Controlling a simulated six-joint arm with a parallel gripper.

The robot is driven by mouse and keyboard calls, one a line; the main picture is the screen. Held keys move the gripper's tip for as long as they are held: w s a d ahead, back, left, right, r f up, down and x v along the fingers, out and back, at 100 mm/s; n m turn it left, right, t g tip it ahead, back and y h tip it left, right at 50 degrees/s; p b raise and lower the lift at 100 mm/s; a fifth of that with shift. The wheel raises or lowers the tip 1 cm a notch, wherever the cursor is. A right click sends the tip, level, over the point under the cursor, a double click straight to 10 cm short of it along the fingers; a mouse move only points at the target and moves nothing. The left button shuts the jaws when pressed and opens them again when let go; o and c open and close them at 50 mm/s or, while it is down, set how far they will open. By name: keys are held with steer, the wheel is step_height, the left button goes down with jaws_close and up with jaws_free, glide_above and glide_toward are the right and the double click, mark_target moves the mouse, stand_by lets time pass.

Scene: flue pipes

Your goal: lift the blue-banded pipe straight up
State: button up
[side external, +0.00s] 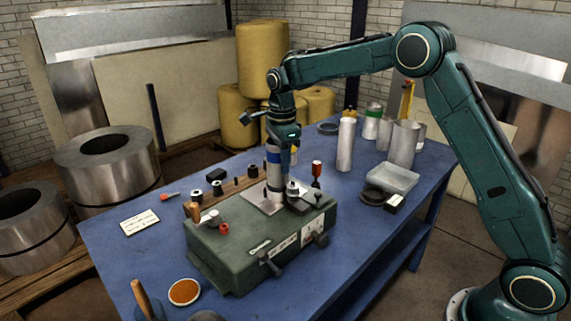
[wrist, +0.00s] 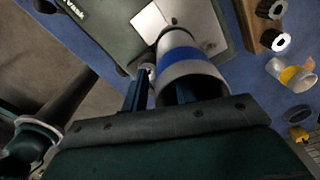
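The blue-banded pipe (side external: 274,172) is a pale grey tube with a blue band near its top. It stands upright on a light metal plate (side external: 262,203) on the green machine. In the wrist view the pipe (wrist: 193,67) shows its open mouth towards me. My gripper (side external: 285,146) is above and at the pipe's top, pointing down. In the wrist view my gripper (wrist: 160,92) has one finger outside the pipe's left wall and the other seemingly inside its mouth. A gap shows between the fingers, so it looks open. The fingertips' contact with the wall is hidden.
The green machine (side external: 235,255) carries a dark clamp block (side external: 306,199) close right of the pipe.

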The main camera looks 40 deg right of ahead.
jaws_close()
